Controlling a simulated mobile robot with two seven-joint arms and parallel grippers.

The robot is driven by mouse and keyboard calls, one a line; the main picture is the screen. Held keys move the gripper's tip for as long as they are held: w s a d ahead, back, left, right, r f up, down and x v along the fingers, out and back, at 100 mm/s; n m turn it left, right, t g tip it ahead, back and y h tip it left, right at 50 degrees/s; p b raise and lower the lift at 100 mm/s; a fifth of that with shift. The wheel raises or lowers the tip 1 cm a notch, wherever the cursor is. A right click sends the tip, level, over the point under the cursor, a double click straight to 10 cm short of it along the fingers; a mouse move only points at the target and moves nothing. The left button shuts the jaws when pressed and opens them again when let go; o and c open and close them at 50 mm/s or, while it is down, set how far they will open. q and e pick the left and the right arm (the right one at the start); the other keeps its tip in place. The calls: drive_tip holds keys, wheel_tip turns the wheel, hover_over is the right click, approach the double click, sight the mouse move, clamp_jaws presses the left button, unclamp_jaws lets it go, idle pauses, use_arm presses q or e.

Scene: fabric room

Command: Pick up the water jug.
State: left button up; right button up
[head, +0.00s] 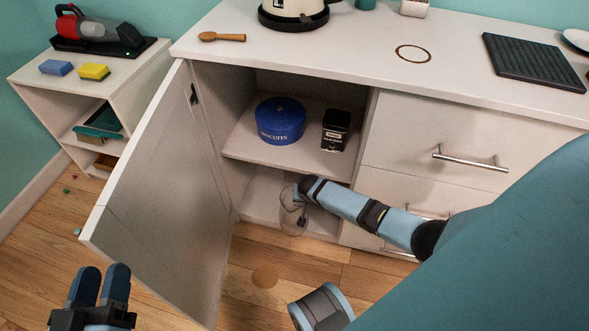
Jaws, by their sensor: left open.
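A clear, see-through jug (289,221) stands in the lower part of the open cabinet, near its front edge. My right arm reaches into the cabinet from the right. My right gripper (302,207) is at the jug's upper right side and overlaps it in the head view. Its fingers are small and partly hidden, so I cannot tell whether they grip the jug. My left gripper (101,280) is open and empty at the bottom left, in front of the open door and away from the jug.
The cabinet door (165,200) stands open on the left. A blue biscuit tin (280,121) and a black box (336,130) sit on the shelf above the jug. Closed drawers (410,200) are on the right. Small bits lie on the floor at left.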

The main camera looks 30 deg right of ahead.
drive_tip(key=shift+x, duration=0.85)
drive_tip(key=shift+c, duration=0.4)
clamp_jaws()
drive_tip(key=shift+r, duration=0.1)
